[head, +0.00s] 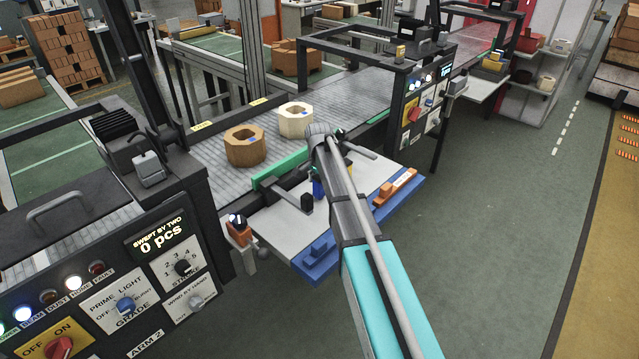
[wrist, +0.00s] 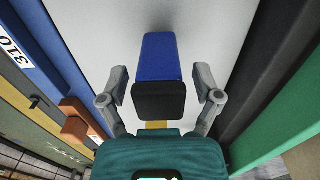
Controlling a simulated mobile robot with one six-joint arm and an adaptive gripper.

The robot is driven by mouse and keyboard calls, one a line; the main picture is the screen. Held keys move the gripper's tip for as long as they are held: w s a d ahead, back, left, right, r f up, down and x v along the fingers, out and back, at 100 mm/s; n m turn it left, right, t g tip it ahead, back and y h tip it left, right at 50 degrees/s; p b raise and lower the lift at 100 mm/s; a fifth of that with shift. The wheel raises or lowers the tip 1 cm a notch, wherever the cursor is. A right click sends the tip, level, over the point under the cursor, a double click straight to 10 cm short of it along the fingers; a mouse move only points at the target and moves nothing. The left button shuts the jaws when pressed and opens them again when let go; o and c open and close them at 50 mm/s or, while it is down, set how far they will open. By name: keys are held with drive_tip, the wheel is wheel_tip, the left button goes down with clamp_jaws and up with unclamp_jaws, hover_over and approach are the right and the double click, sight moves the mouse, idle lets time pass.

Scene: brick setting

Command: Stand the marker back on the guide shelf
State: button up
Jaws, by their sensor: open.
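The marker, which I take to be the blue block with a black end (wrist: 162,58), shows between my gripper's fingers in the wrist view, with gaps on both sides. My gripper (wrist: 160,84) is open around it and not closed on it. Whether the marker stands or lies is unclear. In the head view a small blue patch (head: 318,188) beside my arm may be the marker; my arm hides much of that spot. The guide shelf (head: 345,218) is pale with a blue outer edge, beside the conveyor. It fills the middle of the wrist view (wrist: 225,35).
A green guide rail (head: 280,168) borders the shelf on the conveyor side. An orange block (head: 395,187) and a blue block (head: 319,248) sit along the shelf's outer edge. Brown (head: 245,146) and cream (head: 295,120) hexagonal rings stand on the conveyor. Open green floor lies right.

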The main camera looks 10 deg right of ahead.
drive_tip(key=shift+r+p, duration=5.95)
drive_tip(key=shift+r, duration=0.1)
drive_tip(key=s+n, duration=1)
drive_tip(key=s, duration=1.9)
drive_tip(key=shift+s+d+n, duration=0.15)
drive_tip(key=shift+n, duration=0.25)
drive_tip(key=c, duration=0.3)
drive_tip(key=shift+c, duration=0.2)
